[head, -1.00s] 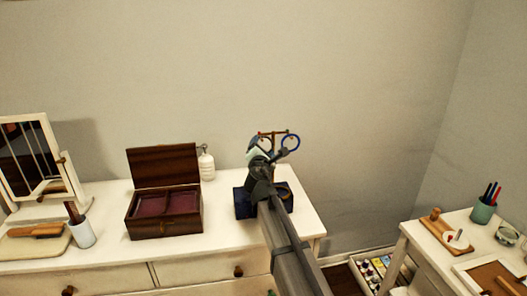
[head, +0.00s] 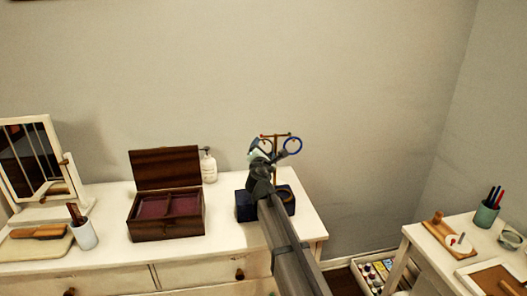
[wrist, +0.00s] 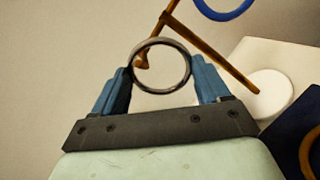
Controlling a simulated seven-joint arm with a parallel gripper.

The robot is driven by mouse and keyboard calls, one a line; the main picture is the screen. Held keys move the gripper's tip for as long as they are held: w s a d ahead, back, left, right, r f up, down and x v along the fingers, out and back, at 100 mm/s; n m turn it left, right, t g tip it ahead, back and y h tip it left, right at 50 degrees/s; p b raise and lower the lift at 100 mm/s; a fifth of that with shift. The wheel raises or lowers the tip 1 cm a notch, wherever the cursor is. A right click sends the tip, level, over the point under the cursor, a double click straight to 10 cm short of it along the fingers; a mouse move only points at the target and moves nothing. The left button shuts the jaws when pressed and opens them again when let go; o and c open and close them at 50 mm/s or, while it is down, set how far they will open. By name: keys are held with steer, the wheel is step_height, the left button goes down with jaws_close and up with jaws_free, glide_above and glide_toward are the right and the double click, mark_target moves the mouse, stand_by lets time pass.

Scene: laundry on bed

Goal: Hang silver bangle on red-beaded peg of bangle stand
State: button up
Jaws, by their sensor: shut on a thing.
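My gripper (wrist: 162,76) has blue fingers shut on the silver bangle (wrist: 188,60), a dark grey ring held upright between the fingertips. In the head view, my gripper (head: 259,160) is at the left side of the bangle stand (head: 275,136), and the bangle (head: 265,153) is just under the left end of its crossbar. In the wrist view, a rounded end of the brown stand (wrist: 172,20) shows at the ring's left part; I cannot tell whether it passes through. The red bead is not clear. A blue bangle (head: 299,146) hangs at the right end.
A navy base or tray (head: 245,206) with a gold ring (head: 287,195) lies under the stand. An open wooden jewellery box (head: 166,228) and a white bottle (head: 208,168) stand to the left on the white dresser (head: 110,200). The dresser's right edge is close by.

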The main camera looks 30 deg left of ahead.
stand_by(0.3)
steer(key=o, duration=1)
steer(key=shift+s, duration=0.1)
